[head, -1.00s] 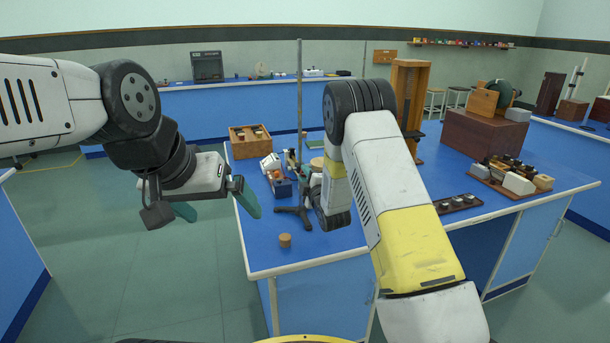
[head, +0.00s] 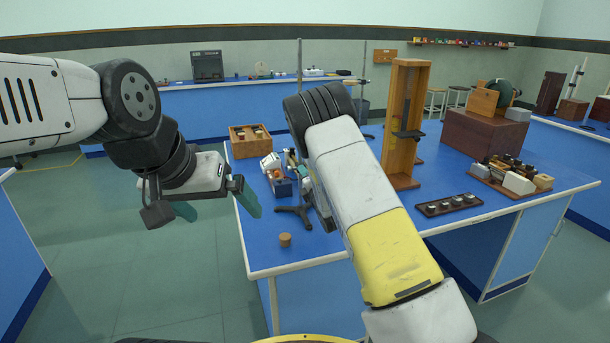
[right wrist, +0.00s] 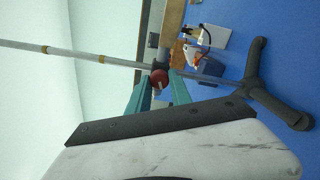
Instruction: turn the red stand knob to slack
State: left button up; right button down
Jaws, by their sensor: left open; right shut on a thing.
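The red stand knob (right wrist: 158,81) sits on the stand's upright rod (right wrist: 85,55), which runs across the right wrist view. My right gripper (right wrist: 162,88) has its two teal fingers closed on either side of the knob. In the head view my right arm hides the knob. The rod (head: 299,80) rises above the bench there, and the dark tripod foot (head: 290,210) shows left of the arm. My left gripper (head: 217,204) is open and empty, out past the bench's left edge.
A blue box (head: 281,187) with small items stands close to the tripod, with a wooden tray (head: 243,148) behind. A cork-like cylinder (head: 285,240) is near the front edge. A tall wooden frame (head: 400,180) and a dark weight strip (head: 433,209) lie to the right.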

dwell(0.4)
jog(key=c, duration=1.2)
grip_release()
jog(key=shift+s, duration=0.1)
jog(key=v, duration=0.7)
jog(key=shift+s+d, duration=0.1)
jog(key=shift+s, duration=0.2)
